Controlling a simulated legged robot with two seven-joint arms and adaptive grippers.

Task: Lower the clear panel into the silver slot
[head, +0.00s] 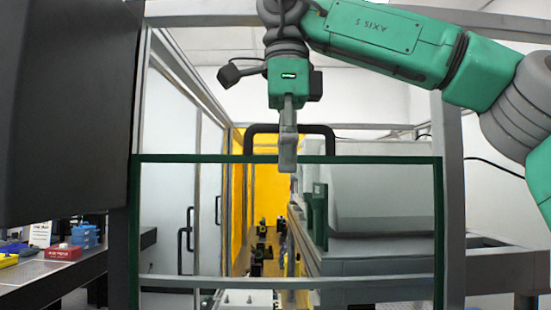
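The clear panel (210,158) stands upright before me, a see-through sheet with dark green edges and a black handle (322,130) on its top. Its lower edge is out of view. My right gripper (288,160) comes down from above at the middle of the handle. Its grey fingers are seen edge-on and appear shut on the handle bar; the far finger is hidden. Silver frame posts (450,200) stand at both sides, close to the panel's side edges. I cannot make out the slot itself or whether the panel touches it. My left gripper is not in view.
A large dark block (65,110) fills the left side. A dark bench (60,280) at lower left bears a red box (63,253) and blue parts (85,236). Behind the panel are a yellow wall (265,185), a grey housing (380,190) and a silver crossbar (380,282).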

